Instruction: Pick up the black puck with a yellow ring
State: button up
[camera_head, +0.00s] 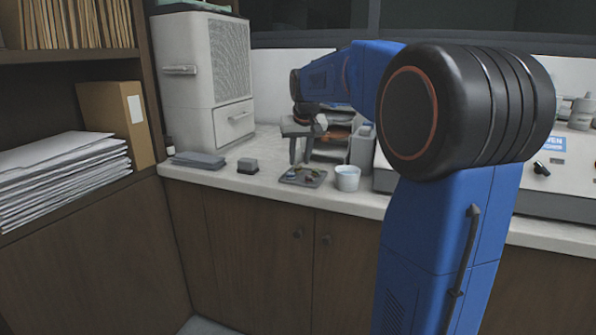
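My gripper (301,160) hangs from my blue arm above the back part of the counter, pointing down. Its two grey fingers look apart, with nothing visible between them. A shallow dark tray (319,182) lies on the counter just in front of and below the gripper. Several small pieces lie in it, some with a bluish or yellowish tint. They are too small to make out, and I cannot tell whether the black puck with a yellow ring is among them.
A white cup (347,178) stands right of the tray. A stacked organizer (334,147) is behind the gripper. A tall white cabinet (190,75) stands at left. My arm hides part of the right side.

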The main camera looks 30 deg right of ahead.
aim_at(298, 167)
jog(key=x, duration=0.3)
jog(key=shift+f, duration=0.15)
jog(key=c, duration=0.7)
notch_tip(298, 167, up, 10)
dwell(0.3)
jog(key=shift+o, duration=0.2)
